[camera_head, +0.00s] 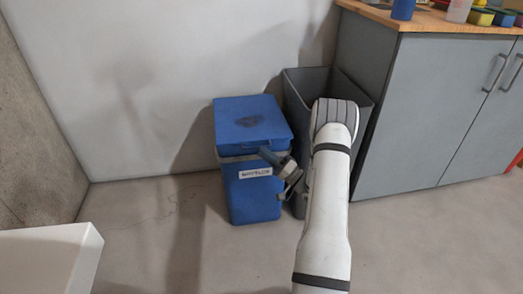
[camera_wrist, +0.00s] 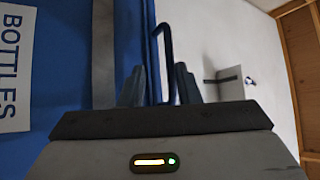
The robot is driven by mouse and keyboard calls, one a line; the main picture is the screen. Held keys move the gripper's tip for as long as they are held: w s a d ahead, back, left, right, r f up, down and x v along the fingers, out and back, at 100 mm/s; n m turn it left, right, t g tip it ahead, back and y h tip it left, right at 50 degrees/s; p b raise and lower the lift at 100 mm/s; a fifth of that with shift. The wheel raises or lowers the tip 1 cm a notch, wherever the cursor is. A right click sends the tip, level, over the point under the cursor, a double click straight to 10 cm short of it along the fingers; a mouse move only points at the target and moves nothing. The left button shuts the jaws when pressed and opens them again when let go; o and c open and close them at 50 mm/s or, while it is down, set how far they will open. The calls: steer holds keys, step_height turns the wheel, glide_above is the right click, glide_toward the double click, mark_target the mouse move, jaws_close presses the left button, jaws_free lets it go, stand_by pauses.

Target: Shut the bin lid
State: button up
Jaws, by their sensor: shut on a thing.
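The blue bin (camera_head: 250,195) stands on the floor by the wall with a white label on its front. Its blue lid (camera_head: 240,106) lies over the top, roughly level, with a grey rim strip (camera_wrist: 103,55) under its front edge. I cannot tell whether the lid is fully seated. My gripper (camera_head: 267,155) is at the lid's front edge. In the wrist view my gripper (camera_wrist: 160,80) has its fingers either side of the lid's dark blue loop handle (camera_wrist: 165,35) and is shut on it. The fingers' contact with the handle is partly hidden.
A grey open-topped bin (camera_head: 297,90) stands right beside the blue bin, partly behind my arm. A grey cabinet (camera_head: 425,110) with a wooden top is further right. A white block-like surface (camera_head: 45,255) is at the lower left. The floor left of the bin is clear.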

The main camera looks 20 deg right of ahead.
steer(key=p+v, duration=0.1)
steer(key=v, duration=0.5)
steer(key=shift+d, duration=0.1)
stand_by(0.3)
